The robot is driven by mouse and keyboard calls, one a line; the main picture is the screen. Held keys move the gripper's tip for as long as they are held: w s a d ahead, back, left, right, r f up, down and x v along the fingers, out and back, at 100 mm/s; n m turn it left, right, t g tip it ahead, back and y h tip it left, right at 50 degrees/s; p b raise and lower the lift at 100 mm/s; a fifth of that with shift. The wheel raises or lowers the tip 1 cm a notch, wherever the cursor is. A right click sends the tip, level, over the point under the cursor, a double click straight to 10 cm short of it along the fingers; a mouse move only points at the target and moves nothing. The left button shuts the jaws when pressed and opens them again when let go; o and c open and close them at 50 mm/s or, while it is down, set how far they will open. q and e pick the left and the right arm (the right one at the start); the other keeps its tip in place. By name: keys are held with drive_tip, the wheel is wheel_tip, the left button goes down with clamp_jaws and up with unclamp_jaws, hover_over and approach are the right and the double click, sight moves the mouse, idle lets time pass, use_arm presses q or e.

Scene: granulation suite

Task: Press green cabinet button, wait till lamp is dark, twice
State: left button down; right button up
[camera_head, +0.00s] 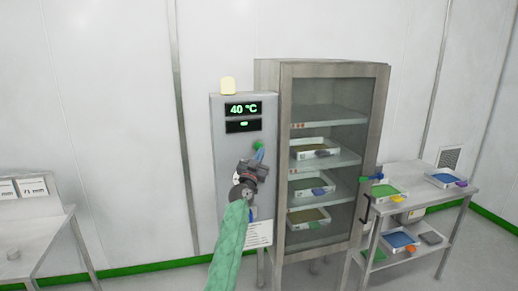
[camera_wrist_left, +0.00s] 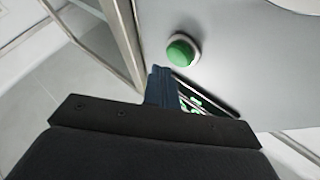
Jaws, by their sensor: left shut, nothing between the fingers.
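The grey control cabinet (camera_head: 230,133) stands left of the glass-door cabinet. Its display (camera_head: 243,109) reads 40 °C in green, with a smaller dark display below it. The lamp (camera_head: 228,86) on top looks pale yellow; I cannot tell surely whether it is lit. The green button (camera_head: 258,146) is on the panel front; it also shows in the left wrist view (camera_wrist_left: 182,51), round with a pale collar. My left gripper (camera_head: 259,155) has its blue fingers shut and empty, just below the button. In the wrist view the fingertips (camera_wrist_left: 160,70) appear beside the button, apart from it. My right gripper is not in view.
The glass-door cabinet (camera_head: 283,150) holds several trays on shelves. A steel cart (camera_head: 452,190) with trays stands at the right. A side table (camera_head: 40,232) with two label cards stands at the left. A white sheet (camera_head: 259,233) hangs low on the control cabinet.

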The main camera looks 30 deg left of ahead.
use_arm(q)
drive_tip(key=s+d+p, duration=0.2)
drive_tip(key=s+d, duration=0.1)
drive_tip(key=shift+d, duration=0.3)
idle(0.8)
